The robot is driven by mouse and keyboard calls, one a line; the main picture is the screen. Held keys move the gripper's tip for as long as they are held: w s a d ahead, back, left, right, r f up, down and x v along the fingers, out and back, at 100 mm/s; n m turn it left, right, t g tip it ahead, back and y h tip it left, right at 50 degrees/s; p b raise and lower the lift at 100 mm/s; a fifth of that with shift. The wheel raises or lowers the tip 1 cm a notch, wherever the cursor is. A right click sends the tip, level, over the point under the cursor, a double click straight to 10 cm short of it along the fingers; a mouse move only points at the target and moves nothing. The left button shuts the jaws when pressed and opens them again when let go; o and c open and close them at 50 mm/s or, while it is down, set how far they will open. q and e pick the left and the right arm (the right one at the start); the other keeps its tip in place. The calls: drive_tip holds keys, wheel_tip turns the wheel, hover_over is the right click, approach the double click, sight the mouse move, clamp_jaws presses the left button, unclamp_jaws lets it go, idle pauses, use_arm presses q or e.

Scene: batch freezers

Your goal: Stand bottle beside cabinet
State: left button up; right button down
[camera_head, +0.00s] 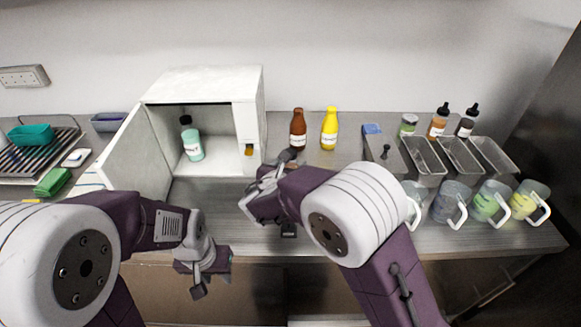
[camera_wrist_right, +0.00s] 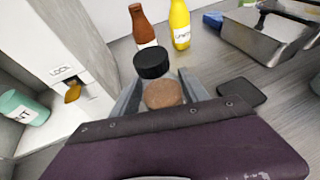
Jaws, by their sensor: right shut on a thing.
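The white cabinet (camera_head: 205,84) stands open on the counter, its door swung out to the left. A mint bottle (camera_head: 194,144) with a black cap stands inside; it also shows in the right wrist view (camera_wrist_right: 22,108). My right gripper (camera_head: 274,178) is just right of the cabinet, shut on a black-capped bottle (camera_wrist_right: 151,64). Its brownish top shows between the fingers; most of its body is hidden, so I cannot tell whether it touches the counter. My left gripper (camera_head: 206,272) hangs low in front of the counter, its jaw opening unclear.
A brown bottle (camera_head: 298,128) and a yellow bottle (camera_head: 329,128) stand behind my right gripper. Metal bins (camera_head: 424,155) and several mugs (camera_head: 453,201) fill the right side. A dark flat pad (camera_wrist_right: 242,93) lies right of the gripper. A dish rack (camera_head: 40,147) is far left.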

drive_tip(key=shift+w+f, duration=0.1)
drive_tip(key=shift+f, duration=0.05)
drive_tip(key=shift+f, duration=0.1)
drive_tip(key=c, duration=0.6)
unclamp_jaws()
drive_tip(key=shift+r, duration=0.35)
drive_tip(key=v, duration=1.2)
drive_tip(key=shift+f, duration=0.25)
